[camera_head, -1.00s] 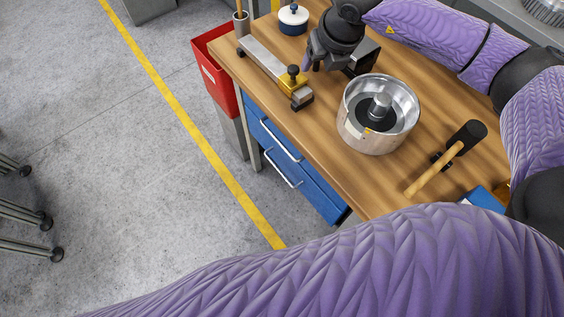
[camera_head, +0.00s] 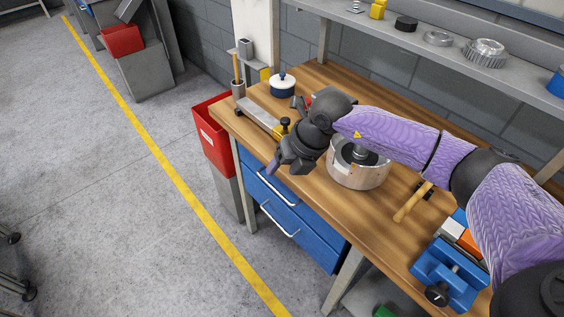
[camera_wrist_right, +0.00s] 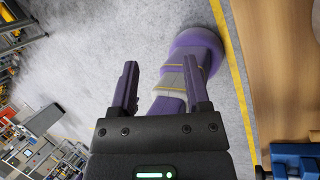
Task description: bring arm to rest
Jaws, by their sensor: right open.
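My right gripper (camera_head: 277,166) hangs over the front edge of the wooden workbench (camera_head: 318,190), above the blue drawers. In the right wrist view its two fingers (camera_wrist_right: 158,90) are apart, with nothing between them. My right arm reaches across the bench from the right and partly covers a round metal housing (camera_head: 350,174) standing on the bench. My left gripper is not in view.
A mallet with a wooden handle (camera_head: 413,203) and a blue vise (camera_head: 448,273) are to the right on the bench. A red bin (camera_head: 214,137) hangs at the left end.

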